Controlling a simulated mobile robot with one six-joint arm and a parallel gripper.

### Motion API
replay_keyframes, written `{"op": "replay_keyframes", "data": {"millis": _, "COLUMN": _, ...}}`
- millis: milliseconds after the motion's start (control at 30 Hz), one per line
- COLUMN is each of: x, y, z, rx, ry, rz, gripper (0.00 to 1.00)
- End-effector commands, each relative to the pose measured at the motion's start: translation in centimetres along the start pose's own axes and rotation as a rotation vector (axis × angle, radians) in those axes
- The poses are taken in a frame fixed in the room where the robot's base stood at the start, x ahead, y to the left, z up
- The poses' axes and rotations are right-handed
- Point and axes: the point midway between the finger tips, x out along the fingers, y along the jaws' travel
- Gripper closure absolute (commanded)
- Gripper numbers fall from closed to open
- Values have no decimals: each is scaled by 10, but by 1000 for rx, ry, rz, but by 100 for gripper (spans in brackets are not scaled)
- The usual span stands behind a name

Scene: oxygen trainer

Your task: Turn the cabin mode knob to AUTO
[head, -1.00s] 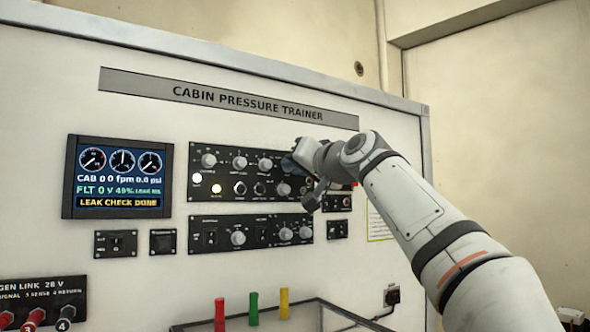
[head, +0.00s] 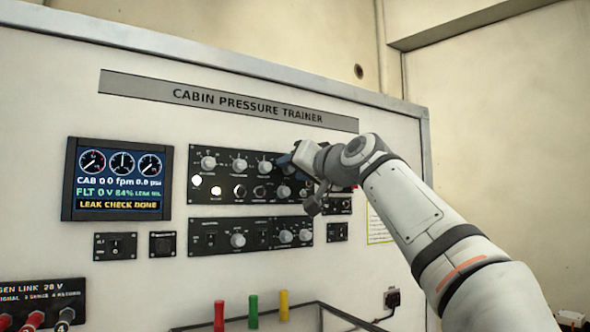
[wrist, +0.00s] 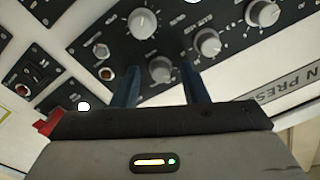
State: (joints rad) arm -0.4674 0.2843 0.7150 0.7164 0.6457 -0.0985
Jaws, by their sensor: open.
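The black upper panel (head: 222,192) of the trainer carries several grey knobs; their labels are too small to read, so I cannot tell which is the cabin mode knob. My gripper (head: 285,161) is at the upper right of this panel and covers part of it. In the wrist view, the two blue fingers of my gripper (wrist: 162,88) are spread apart. A grey knob (wrist: 160,68) shows between them, near the tips. Whether the fingers touch it I cannot tell. Other knobs (wrist: 208,42) and (wrist: 142,23) lie just beyond the fingers.
A lower panel (head: 222,248) with more knobs and switches sits beneath. A screen (head: 117,178) at the left reads LEAK CHECK DONE. Red, green and yellow handles (head: 254,310) stand below. A small red part (wrist: 45,127) is beside my gripper in the wrist view.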

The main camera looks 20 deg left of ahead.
Motion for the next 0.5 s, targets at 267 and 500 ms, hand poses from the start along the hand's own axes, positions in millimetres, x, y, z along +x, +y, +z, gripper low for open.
{"op": "replay_keyframes", "data": {"millis": 267, "x": -14, "y": 0, "z": 1, "rx": -1, "ry": 4, "rz": 0, "gripper": 60}}
{"op": "replay_keyframes", "data": {"millis": 500, "x": -54, "y": 2, "z": 2, "rx": 0, "ry": 3, "rz": 0, "gripper": 60}}
